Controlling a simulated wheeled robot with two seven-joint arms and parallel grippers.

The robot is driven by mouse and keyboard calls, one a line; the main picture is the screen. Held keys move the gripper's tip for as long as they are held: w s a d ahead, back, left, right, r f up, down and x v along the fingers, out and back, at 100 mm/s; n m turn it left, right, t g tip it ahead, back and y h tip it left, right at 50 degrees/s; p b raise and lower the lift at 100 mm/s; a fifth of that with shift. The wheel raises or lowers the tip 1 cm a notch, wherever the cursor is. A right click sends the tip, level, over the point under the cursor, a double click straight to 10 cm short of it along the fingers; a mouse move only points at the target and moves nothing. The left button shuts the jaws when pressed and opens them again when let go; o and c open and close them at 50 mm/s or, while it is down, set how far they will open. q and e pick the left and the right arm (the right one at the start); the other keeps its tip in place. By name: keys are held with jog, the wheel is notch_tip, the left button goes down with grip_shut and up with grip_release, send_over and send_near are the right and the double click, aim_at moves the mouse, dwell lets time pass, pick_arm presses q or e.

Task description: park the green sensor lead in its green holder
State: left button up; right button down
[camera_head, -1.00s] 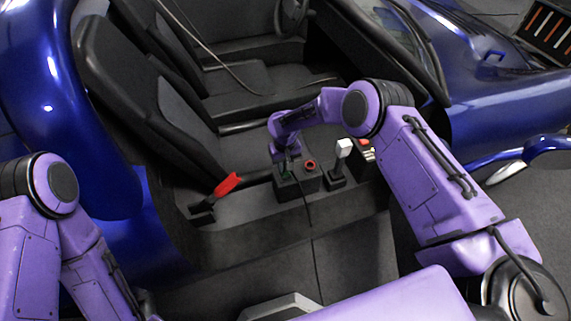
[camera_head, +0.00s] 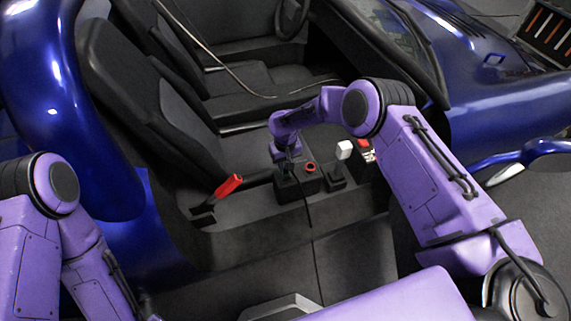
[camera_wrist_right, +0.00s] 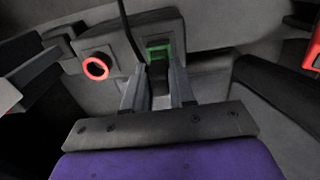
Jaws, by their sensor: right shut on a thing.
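My right gripper (camera_head: 287,166) reaches down to the console between the seats. It also shows in the right wrist view (camera_wrist_right: 158,92), shut on the green sensor lead, whose body is mostly hidden between the fingers. The lead's black cable (camera_wrist_right: 127,28) runs up past the left finger in that view. The green holder (camera_wrist_right: 158,49) shows as a green-rimmed opening just beyond the fingertips. In the head view the holder is hidden behind the gripper. I cannot tell whether the lead touches it. My left arm runs out of the bottom edge; its gripper is not in view.
A red-ringed socket (camera_wrist_right: 96,68) sits beside the green holder. A white-topped lever (camera_head: 344,150) stands to its right in the head view, and a red-handled brake lever (camera_head: 229,185) to its left. Seats (camera_head: 150,95) rise behind the console.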

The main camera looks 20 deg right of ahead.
jog(key=shift+r, duration=0.1)
jog(key=shift+r+p, duration=1.65)
jog(key=shift+r, duration=0.45)
